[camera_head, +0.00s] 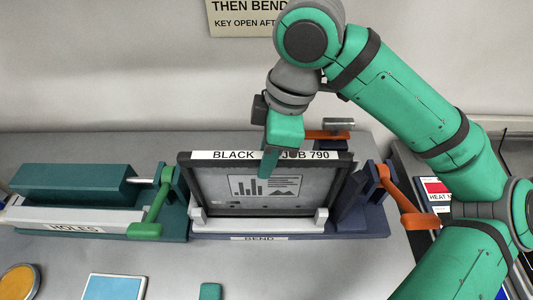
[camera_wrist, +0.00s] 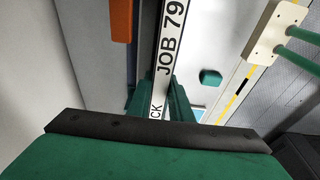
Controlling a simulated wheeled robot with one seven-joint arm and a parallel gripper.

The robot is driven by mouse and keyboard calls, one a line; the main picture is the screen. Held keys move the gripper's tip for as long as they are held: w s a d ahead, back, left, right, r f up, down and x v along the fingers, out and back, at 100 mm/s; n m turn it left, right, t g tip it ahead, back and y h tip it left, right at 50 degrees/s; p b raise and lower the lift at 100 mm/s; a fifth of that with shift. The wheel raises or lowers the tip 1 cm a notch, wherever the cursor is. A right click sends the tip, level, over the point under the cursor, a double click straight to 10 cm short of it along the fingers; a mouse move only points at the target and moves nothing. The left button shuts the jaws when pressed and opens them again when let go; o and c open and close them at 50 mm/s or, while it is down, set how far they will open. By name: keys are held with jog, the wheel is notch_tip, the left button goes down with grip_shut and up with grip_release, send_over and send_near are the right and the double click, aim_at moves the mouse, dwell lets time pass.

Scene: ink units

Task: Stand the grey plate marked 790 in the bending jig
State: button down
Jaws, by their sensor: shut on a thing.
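The grey plate (camera_head: 300,203) has a dark frame, a chart picture and a white top strip reading "BLACK", then "JOB 790" past my finger. It stands about upright in the bending jig (camera_head: 215,233), behind the pale front rail with end blocks. The jig is dark blue and labelled BEND. My green gripper (camera_head: 268,163) is shut on the plate's top edge, near the middle, with one finger in front. In the wrist view, the plate's strip (camera_wrist: 170,45) runs between my fingers (camera_wrist: 155,100). The rail hides the plate's lower edge, so I cannot tell whether it is fully seated.
The jig's orange lever (camera_head: 405,205) is at its right. A green unit labelled HOLES (camera_head: 75,228), with a green lever (camera_head: 150,210), stands at the left. A heat unit (camera_head: 436,190) is partly hidden at the right. A blue-faced tile (camera_head: 113,287) and small green block (camera_head: 210,291) lie in front.

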jog(key=shift+f, duration=0.35)
dwell(0.7)
jog(key=c, duration=1.5)
grip_release()
jog(key=shift+w, duration=0.1)
jog(key=shift+c, duration=0.2)
jog(key=r, duration=0.3)
jog(key=d+r, duration=0.1)
jog(key=r, duration=0.3)
jog(key=d+r, duration=0.1)
jog(key=r, duration=0.2)
jog(key=shift+d+r, duration=0.1)
jog(key=shift+r, duration=0.2)
notch_tip(320, 180, up, 5)
